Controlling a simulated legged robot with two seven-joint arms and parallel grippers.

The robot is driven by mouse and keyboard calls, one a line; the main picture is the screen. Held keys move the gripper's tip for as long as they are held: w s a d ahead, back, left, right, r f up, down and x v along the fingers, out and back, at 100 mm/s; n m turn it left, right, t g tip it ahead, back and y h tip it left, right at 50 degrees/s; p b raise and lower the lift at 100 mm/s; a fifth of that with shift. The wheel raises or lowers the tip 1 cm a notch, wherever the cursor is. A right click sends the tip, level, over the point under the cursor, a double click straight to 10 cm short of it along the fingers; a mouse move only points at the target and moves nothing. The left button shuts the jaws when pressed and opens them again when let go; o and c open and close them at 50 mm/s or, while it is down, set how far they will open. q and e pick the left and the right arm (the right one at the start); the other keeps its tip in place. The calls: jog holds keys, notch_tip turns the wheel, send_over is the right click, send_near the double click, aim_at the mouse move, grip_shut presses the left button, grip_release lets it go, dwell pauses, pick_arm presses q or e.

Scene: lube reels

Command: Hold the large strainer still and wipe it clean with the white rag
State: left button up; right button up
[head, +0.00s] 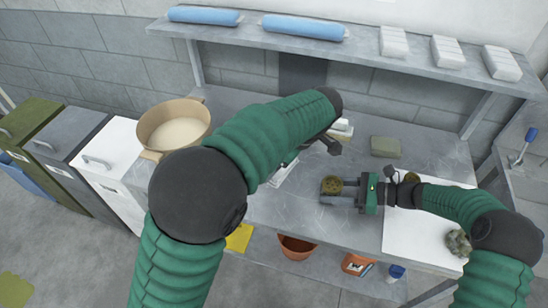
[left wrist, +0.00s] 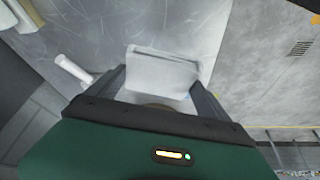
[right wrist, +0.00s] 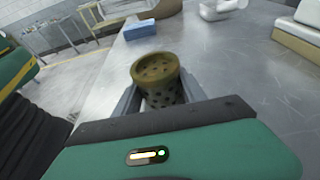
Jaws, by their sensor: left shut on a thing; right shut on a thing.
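A round brown-olive strainer (head: 331,186) with holes stands upright over the grey bench in the head view. It also shows in the right wrist view (right wrist: 155,80). My right gripper (head: 347,193) is shut on it from the right, with a finger on either side. My left gripper (left wrist: 158,86) is shut on the white rag (left wrist: 165,70), which sticks out past its fingers. In the head view my left arm hides most of that gripper. The rag appears apart from the strainer.
A large tan pot (head: 174,127) stands at the bench's left end. A grey-green block (head: 385,146) lies behind the strainer. A white board (head: 405,232) with a mottled lump (head: 458,242) is at the right. A shelf (head: 350,52) holds blue rolls (head: 303,28) and white stacks.

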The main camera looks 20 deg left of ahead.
pick_arm(q)
jog(key=w+d+r+m+g+h, duration=0.15)
jog(key=d+m+h, duration=0.35)
jog(key=m, duration=1.1)
jog(key=w+d+r+m+h, duration=0.15)
jog(key=d+m+h, duration=0.4)
jog(key=m, duration=1.05)
jog(key=shift+m+y, duration=0.3)
jog(key=shift+y, duration=0.55)
jog(key=shift+a+x, duration=0.2)
jog(key=shift+x, duration=1.25)
jog(key=shift+a+x, duration=0.2)
jog(key=shift+x, duration=1.25)
jog(key=shift+f, duration=0.5)
